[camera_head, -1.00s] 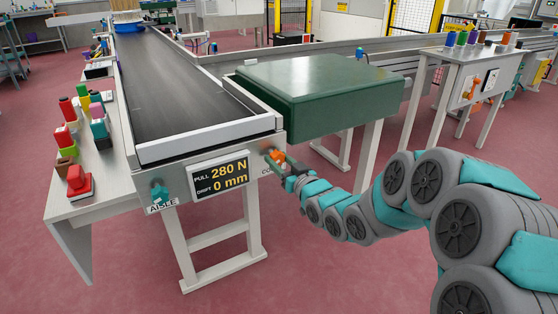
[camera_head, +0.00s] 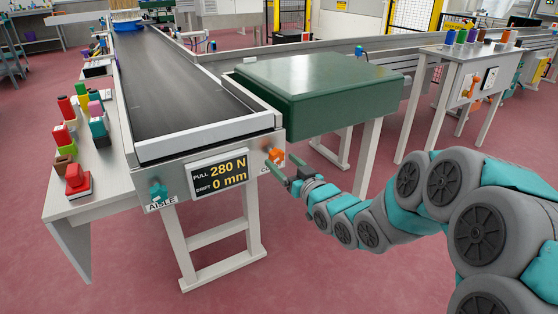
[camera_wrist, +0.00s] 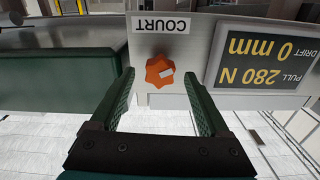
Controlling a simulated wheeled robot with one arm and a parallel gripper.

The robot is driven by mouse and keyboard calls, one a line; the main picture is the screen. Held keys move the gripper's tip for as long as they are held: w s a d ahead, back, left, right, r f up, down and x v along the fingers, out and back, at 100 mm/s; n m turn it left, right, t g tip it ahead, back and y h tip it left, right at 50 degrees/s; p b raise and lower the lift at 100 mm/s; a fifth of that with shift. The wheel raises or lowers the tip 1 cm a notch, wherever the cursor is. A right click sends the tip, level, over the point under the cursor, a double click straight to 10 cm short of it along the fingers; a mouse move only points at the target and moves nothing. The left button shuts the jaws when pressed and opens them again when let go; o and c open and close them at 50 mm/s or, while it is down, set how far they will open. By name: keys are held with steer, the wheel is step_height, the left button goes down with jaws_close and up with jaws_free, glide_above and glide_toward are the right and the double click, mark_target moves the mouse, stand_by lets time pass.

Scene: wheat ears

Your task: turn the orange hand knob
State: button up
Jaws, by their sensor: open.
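The orange hand knob (camera_head: 275,156) sits on the end plate of the conveyor, right of the display, above the label that reads COURT in the wrist view. In the wrist view the knob (camera_wrist: 160,71) is star-shaped with a small pale mark, and shows between and just beyond the fingertips. My gripper (camera_head: 277,174) is open and empty, its two green fingers pointing at the end plate. In the wrist view my gripper (camera_wrist: 160,80) has one finger on each side of the knob, with a gap on both sides.
A display (camera_head: 219,175) reads PULL 280 N, DRIFT 0 mm. A teal knob (camera_head: 158,192) labelled AISLE is at the plate's left. A dark green block (camera_head: 320,95) stands right of the conveyor belt (camera_head: 170,80). The floor in front is clear.

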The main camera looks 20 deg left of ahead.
steer(key=shift+v, duration=2.45)
steer(key=shift+f, duration=0.1)
